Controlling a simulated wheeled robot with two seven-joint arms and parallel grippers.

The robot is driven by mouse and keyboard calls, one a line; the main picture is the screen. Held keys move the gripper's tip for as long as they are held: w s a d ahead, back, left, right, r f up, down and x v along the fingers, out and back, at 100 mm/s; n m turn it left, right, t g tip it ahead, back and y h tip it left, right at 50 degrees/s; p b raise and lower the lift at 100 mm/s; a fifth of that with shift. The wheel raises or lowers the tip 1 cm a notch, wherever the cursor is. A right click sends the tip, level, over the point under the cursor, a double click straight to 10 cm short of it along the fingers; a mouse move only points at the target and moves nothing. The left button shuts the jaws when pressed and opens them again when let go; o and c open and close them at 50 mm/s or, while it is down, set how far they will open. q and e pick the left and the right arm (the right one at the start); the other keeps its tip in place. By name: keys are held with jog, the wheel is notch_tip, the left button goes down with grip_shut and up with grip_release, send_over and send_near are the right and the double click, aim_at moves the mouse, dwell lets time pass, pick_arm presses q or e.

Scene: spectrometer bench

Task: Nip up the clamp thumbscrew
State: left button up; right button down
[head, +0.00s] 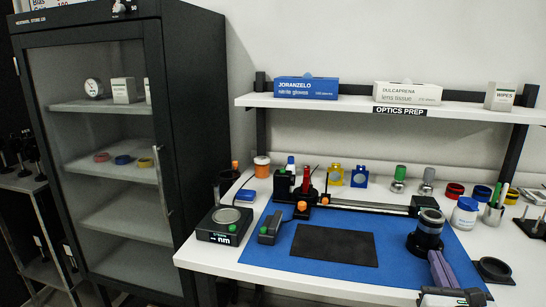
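A black lens barrel (428,230) stands near the rail's right end. My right gripper (435,258) is at the lower right, just in front of the barrel and well away from the orange knobs. Its fingertips are too unclear to show a gap. My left gripper is out of view.
A black pad (334,244) lies on the mat's front. A meter (225,225) with a lit display stands at left. Bottles, a white jar (465,213) and a black ring (494,269) stand at right. A shelf (350,104) with boxes hangs behind; a dark cabinet (110,150) stands left.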

jog(key=shift+s+d+f+g, duration=0.15)
jog(key=shift+f+g, duration=0.15)
jog(key=shift+f, duration=0.35)
jog(key=shift+d+r+p, duration=0.1)
jog(key=shift+r+p, duration=0.2)
jog(key=shift+p, duration=0.3)
jog(key=shift+s, duration=0.35)
jog(key=shift+r+p+v, duration=0.2)
jog(key=shift+p+v, duration=0.65)
jog(key=shift+v, duration=1.7)
jog(key=shift+w, duration=0.1)
